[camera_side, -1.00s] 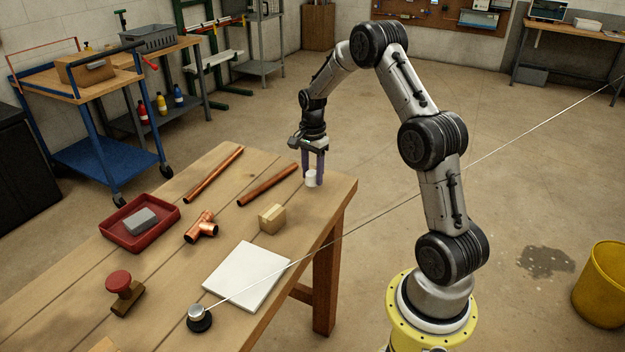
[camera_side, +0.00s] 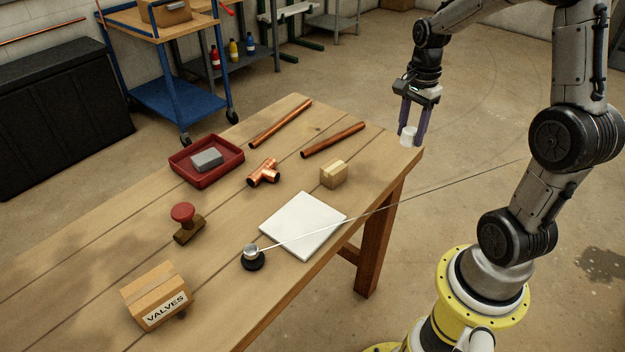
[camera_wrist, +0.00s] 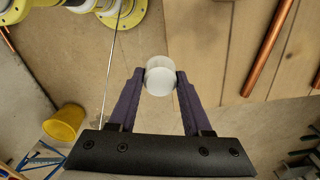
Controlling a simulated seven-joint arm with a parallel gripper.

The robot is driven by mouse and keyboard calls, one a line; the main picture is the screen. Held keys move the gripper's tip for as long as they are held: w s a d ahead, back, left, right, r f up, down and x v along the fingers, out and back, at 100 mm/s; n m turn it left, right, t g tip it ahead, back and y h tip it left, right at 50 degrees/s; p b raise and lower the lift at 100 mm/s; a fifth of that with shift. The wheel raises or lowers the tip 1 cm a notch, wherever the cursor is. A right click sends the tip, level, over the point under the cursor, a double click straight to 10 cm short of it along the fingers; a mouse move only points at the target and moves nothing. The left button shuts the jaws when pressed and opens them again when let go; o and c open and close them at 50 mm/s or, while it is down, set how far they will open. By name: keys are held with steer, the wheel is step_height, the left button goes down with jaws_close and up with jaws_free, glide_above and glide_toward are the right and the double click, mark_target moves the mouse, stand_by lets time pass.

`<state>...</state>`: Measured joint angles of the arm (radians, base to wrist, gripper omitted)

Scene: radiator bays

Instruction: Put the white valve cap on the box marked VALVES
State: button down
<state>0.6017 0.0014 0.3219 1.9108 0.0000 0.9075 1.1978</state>
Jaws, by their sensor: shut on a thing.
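My gripper (camera_side: 411,136) is shut on the white valve cap (camera_side: 408,137), near the table's far right corner. In the wrist view the cap (camera_wrist: 160,79) sits between the two purple fingertips of my gripper (camera_wrist: 160,84). It seems to be just above the table; the exact gap cannot be told. The box marked VALVES (camera_side: 151,290) is a closed brown carton at the near left of the table, its label facing the camera. It is far from my gripper and out of the wrist view.
A thin taut cord (camera_side: 385,207) runs from a black-based silver knob (camera_side: 252,258) across the table and past its right edge.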

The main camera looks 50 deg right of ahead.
steer(key=shift+s+a, duration=0.1)
steer(key=shift+r+n, duration=0.25)
steer(key=shift+n, duration=0.25)
steer(key=w+a+r+n, duration=0.3)
steer(key=w+a+n, duration=0.3)
steer(key=a, duration=0.5)
steer(key=w+a+r+n, duration=0.3)
steer(key=w+a+n, duration=0.25)
steer(key=a, duration=0.55)
steer(key=s+a+n, duration=0.3)
steer(key=a+n, duration=0.1)
steer(key=a, duration=0.8)
steer(key=s+a+n, duration=0.4)
steer(key=a, duration=0.8)
glide_above(174, 284)
steer(key=f, duration=0.8)
steer(key=shift+s+d, duration=0.35)
steer(key=shift+s, duration=0.05)
steer(key=shift+w+a+f, duration=0.35)
steer(key=shift+f, duration=1.8)
